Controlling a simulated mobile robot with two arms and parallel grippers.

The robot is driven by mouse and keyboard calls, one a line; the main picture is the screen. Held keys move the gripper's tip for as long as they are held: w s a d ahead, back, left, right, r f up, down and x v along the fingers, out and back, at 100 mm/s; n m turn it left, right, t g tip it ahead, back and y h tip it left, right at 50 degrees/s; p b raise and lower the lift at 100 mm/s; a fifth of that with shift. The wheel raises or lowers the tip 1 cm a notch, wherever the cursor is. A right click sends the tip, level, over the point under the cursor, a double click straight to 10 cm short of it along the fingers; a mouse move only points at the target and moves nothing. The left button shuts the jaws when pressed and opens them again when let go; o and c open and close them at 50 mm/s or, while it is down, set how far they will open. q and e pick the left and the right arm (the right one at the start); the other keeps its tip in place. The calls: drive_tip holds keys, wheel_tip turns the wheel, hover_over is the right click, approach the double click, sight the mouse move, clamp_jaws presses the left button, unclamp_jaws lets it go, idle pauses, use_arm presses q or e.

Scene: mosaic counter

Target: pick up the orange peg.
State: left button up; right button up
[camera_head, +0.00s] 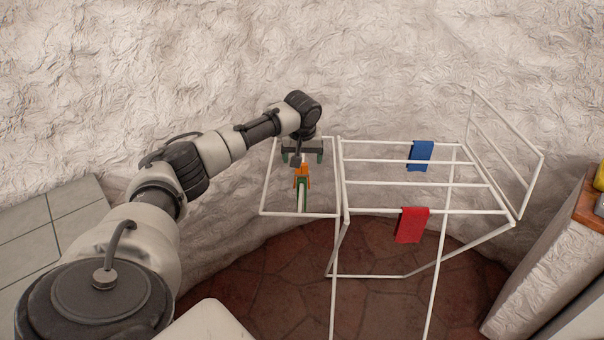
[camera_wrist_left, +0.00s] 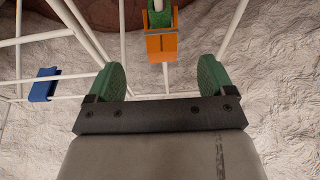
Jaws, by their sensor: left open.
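The orange peg (camera_head: 302,170) sits on a short white bar in the left wing of the drying rack. It also shows in the left wrist view (camera_wrist_left: 160,47), top middle, with the white bar running below it. My left gripper (camera_head: 302,157) is open, its two green-tipped fingers spread wide to either side of the bar. In the left wrist view the gripper (camera_wrist_left: 161,78) has nothing between its fingertips, and the orange peg lies just beyond them, apart from both. A green item (camera_head: 301,196) is on the same bar, right beside the peg. My right gripper is not in view.
The white drying rack (camera_head: 400,184) stands on a dark red tiled floor by a rough pale wall. The rack's thin bars surround my left gripper.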

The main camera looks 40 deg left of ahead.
sight(302, 169)
use_arm(q)
drive_tip(key=shift+w+a+f, duration=0.1)
drive_tip(key=shift+a+f, duration=0.05)
drive_tip(key=shift+f, duration=0.3)
drive_tip(key=p+x, duration=0.1)
drive_tip(key=x, duration=0.3)
drive_tip(key=shift+a+f, duration=0.1)
drive_tip(key=shift+f, duration=0.1)
drive_tip(key=shift+w+a+f, duration=0.15)
drive_tip(key=shift+f, duration=0.45)
drive_tip(key=c, duration=1)
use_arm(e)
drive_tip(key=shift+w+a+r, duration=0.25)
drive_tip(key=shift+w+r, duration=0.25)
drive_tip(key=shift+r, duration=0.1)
use_arm(q)
drive_tip(key=shift+r, duration=0.1)
